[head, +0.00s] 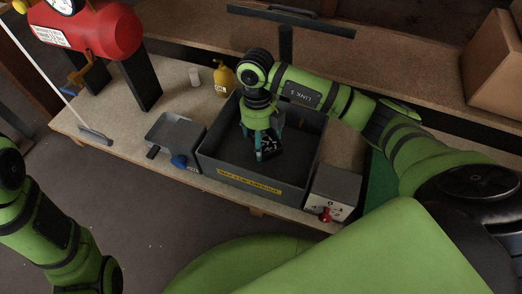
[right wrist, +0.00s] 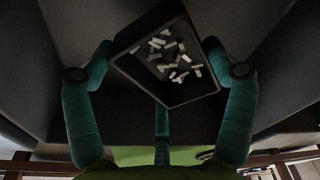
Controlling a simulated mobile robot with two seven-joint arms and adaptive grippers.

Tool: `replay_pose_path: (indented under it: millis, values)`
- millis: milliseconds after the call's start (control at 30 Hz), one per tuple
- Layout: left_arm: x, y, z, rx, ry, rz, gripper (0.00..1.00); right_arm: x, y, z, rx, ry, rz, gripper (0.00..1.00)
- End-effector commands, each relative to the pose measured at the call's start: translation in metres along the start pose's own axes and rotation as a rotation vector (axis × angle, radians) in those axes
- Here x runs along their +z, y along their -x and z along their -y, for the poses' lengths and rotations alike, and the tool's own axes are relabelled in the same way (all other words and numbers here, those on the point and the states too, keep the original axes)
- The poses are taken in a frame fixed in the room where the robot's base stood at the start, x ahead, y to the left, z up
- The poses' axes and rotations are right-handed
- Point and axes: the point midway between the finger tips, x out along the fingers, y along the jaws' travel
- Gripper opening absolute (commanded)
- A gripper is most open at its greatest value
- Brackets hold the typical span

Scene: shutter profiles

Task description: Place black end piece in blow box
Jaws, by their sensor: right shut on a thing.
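My right gripper (head: 268,148) points down into a large open grey box (head: 240,179) with a yellow label on its front wall; the label is too small to read. In the right wrist view, the gripper's teal fingers (right wrist: 160,95) are shut around a small black open container (right wrist: 185,100) with several small white pieces inside. The container also shows in the head view (head: 270,142), partly hidden by the fingers. It is within the grey box's outline; I cannot tell whether it touches the floor. I see no separate black end piece. My left gripper is out of view.
A red tank (head: 95,32) is at the upper left.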

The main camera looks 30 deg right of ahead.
Motion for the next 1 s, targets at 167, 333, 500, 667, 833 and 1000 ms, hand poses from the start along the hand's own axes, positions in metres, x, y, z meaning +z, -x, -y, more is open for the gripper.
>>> replay_pose_path:
  millis: [167, 333, 500, 667, 833, 1000]
  values:
    - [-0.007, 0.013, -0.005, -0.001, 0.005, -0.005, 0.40, 0.003, -0.029, -0.001, 0.001, 0.000, -0.001, 0.51]
    - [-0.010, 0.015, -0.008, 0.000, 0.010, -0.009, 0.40, 0.005, -0.041, -0.001, 0.001, 0.000, 0.000, 0.51]
    - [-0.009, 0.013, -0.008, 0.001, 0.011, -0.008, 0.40, 0.005, -0.039, 0.000, 0.001, 0.000, 0.000, 0.51]
    - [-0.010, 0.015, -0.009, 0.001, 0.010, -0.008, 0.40, 0.005, -0.043, 0.000, -0.001, 0.000, -0.001, 0.51]
    - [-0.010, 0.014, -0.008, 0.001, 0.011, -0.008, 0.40, 0.005, -0.042, 0.000, 0.000, 0.000, -0.001, 1.00]
    - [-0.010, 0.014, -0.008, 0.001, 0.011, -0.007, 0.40, 0.005, -0.042, 0.000, 0.000, 0.000, -0.001, 1.00]
